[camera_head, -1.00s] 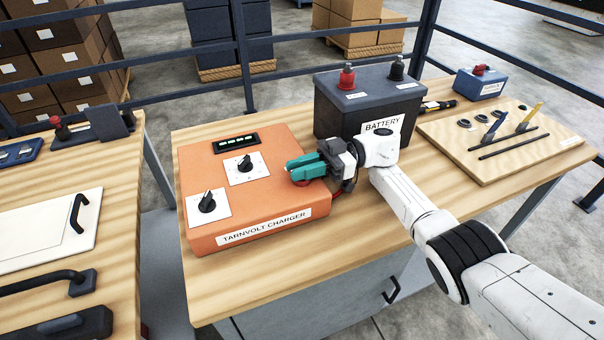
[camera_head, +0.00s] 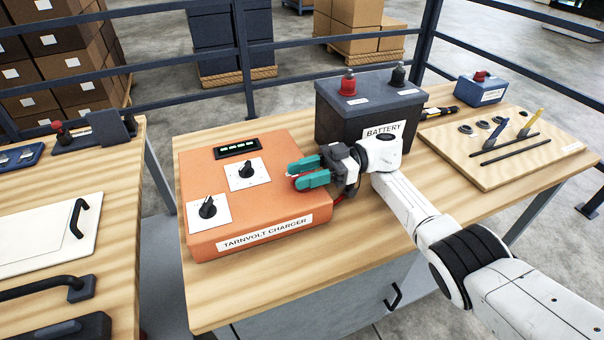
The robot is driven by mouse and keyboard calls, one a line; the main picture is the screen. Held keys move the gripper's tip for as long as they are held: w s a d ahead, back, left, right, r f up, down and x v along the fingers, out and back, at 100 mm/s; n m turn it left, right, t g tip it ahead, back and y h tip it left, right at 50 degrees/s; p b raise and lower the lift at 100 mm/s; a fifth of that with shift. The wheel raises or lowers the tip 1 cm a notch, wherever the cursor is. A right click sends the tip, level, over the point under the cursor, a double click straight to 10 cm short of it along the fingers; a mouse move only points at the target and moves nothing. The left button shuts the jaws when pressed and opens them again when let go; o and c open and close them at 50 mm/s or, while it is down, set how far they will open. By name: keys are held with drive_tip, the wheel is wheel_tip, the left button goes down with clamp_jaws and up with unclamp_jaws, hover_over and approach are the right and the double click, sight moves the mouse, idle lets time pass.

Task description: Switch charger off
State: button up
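The orange charger box (camera_head: 283,193), labelled TARNVOLT CHARGER, sits on the wooden bench. Its top carries two black rotary knobs on white plates: a rear knob (camera_head: 246,168) and a front-left knob (camera_head: 208,207). A black display (camera_head: 237,148) with several lit green segments lies behind them. The knob markings are too small to read. My gripper (camera_head: 297,174), with teal fingers, is over the charger's right side, to the right of the rear knob and apart from it. The fingers are apart with a narrow gap, and nothing held shows between them.
A dark battery (camera_head: 345,122) with red and black terminals stands behind my gripper. A red cable (camera_head: 341,199) shows at the charger's right side. A wooden board (camera_head: 545,158) with tools and a blue box (camera_head: 480,88) are at right. Another bench is at left.

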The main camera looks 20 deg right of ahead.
drive_tip(key=d+b, duration=0.5)
drive_tip(key=d, duration=0.5)
drive_tip(key=shift+b, duration=0.35)
drive_tip(key=shift+w+d+r, duration=0.1)
drive_tip(key=shift+w, duration=0.05)
